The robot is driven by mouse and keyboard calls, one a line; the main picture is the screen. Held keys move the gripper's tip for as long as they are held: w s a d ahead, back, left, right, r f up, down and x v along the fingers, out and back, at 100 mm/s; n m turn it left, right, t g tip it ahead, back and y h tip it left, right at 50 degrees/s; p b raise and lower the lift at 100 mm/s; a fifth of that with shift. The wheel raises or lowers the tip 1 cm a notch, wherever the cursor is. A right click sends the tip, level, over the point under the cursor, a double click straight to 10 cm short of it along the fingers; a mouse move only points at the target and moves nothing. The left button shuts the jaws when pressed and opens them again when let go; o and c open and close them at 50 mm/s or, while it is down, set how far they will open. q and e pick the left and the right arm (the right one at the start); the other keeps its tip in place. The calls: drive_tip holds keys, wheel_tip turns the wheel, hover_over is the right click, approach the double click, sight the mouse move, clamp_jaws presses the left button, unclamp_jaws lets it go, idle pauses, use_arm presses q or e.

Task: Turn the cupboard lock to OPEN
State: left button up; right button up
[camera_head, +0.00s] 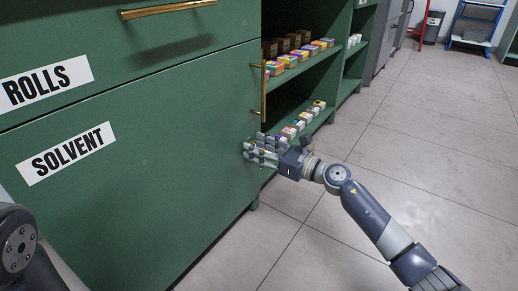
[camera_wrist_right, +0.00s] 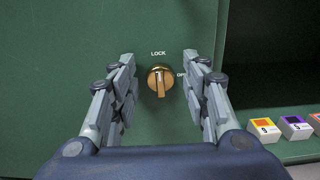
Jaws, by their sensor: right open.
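The cupboard lock is a brass and orange-brown knob (camera_wrist_right: 161,82) on a green cupboard front, in the middle of the right wrist view. Its raised grip stands nearly upright, with its upper end toward the LOCK label (camera_wrist_right: 158,53). A second label (camera_wrist_right: 181,75) at its right is partly hidden by a finger; only "OP" reads. My right gripper (camera_wrist_right: 159,62) is open, with one finger on each side of the knob and a gap on both sides. In the head view my right gripper (camera_head: 262,153) is at the cupboard front's lower right. My left gripper is out of view.
The green drawers (camera_head: 150,190) carry ROLLS and SOLVENT labels and a brass handle (camera_head: 168,8). Right of the lock, open shelves (camera_head: 300,72) hold several small boxes (camera_head: 297,122). The tiled floor (camera_head: 430,140) to the right is mostly clear.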

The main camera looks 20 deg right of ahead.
drive_tip(key=shift+c, duration=0.4)
drive_tip(key=c, duration=0.9)
